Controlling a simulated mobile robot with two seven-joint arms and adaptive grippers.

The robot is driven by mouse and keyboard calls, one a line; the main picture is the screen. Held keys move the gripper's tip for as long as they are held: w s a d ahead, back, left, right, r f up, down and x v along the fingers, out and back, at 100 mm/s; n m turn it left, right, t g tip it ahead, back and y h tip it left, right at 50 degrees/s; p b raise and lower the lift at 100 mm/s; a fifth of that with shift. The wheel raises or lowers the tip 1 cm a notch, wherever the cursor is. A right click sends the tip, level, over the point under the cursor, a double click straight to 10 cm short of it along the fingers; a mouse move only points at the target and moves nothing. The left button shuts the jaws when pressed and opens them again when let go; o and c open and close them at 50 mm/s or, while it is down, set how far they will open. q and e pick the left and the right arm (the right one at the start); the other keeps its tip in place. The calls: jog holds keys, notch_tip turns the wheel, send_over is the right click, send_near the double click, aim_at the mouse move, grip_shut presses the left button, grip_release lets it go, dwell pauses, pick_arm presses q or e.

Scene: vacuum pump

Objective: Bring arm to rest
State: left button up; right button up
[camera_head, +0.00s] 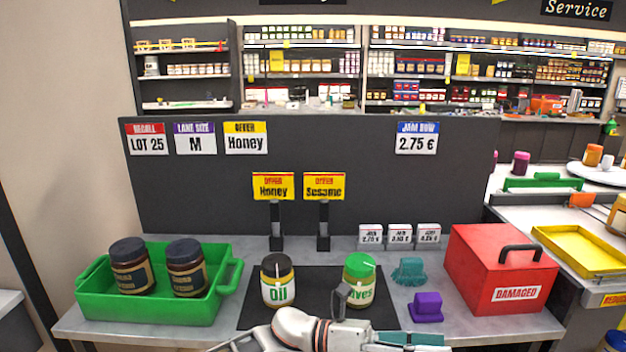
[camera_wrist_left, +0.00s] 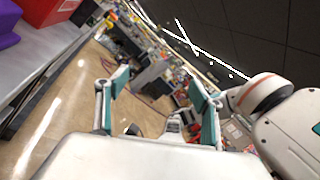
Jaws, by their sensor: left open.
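My left arm crosses the bottom middle of the head view, in front of the counter (camera_head: 215,331). My left gripper shows in the left wrist view (camera_wrist_left: 162,92). Its two teal-padded fingers are spread wide with nothing between them. Past the fingers are the shop floor and blurred shelves. A teal finger part of the gripper also shows at the bottom of the head view (camera_head: 412,339). My right gripper is in neither view.
A green crate (camera_head: 140,308) with two dark jars stands left. An oil jar (camera_head: 278,282) and an olives jar (camera_head: 359,278) stand on a black mat (camera_head: 318,280). Purple (camera_head: 427,308) and teal (camera_head: 409,271) pieces and a red "DAMAGED" box (camera_head: 500,268) are right.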

pick_arm(q)
jog(key=w+a+f+n+t+y, duration=0.3)
jog(key=a+f+n+t, duration=0.55)
jog(key=n, duration=0.75)
jog(key=w+a+f+n+t+y, duration=0.35)
jog(key=a+f+n+t, duration=0.25)
jog(key=a+n+t, duration=0.75)
jog(key=s+a+f+n+g+y, duration=0.6)
jog(key=s+a+f+n+y, duration=0.4)
jog(key=s+a+f+n, duration=0.6)
notch_tip(320, 180, down, 5)
jog(key=shift+s+a+r, duration=0.1)
jog(key=shift+s+a, duration=0.9)
jog(key=shift+s, duration=0.25)
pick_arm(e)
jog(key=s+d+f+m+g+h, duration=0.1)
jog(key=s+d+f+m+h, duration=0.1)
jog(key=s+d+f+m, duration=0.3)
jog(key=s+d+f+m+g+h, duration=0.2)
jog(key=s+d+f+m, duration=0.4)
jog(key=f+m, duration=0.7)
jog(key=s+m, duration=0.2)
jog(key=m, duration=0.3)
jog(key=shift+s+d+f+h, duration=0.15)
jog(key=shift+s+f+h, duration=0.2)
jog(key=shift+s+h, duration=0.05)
